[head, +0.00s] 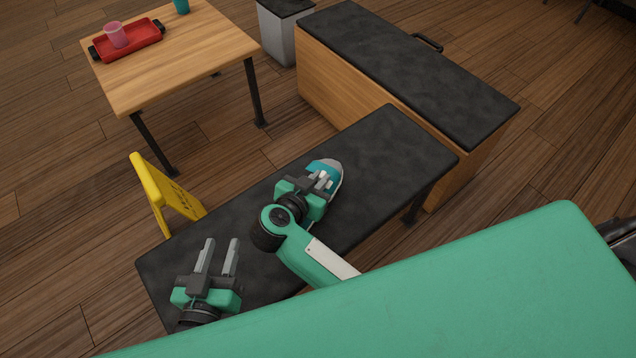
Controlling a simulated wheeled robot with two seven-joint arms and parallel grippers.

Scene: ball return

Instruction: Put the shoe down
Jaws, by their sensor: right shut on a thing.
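A teal shoe with a pale sole (334,170) is at the middle of a dark bench (385,150). My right gripper (325,180) is shut on the shoe from above, and its fingers and wrist hide the near part of it. I cannot tell whether the shoe touches the bench top. My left gripper (217,256) is over the near left end of the bench, its two fingers apart with nothing between them.
A yellow floor sign (165,195) stands by the bench's left side. A wooden chest with a dark top (400,65) is behind the bench. A wooden table (190,60) holds a red tray (128,42), a pink cup (115,35) and a teal cup (181,5). The bench's far end is clear.

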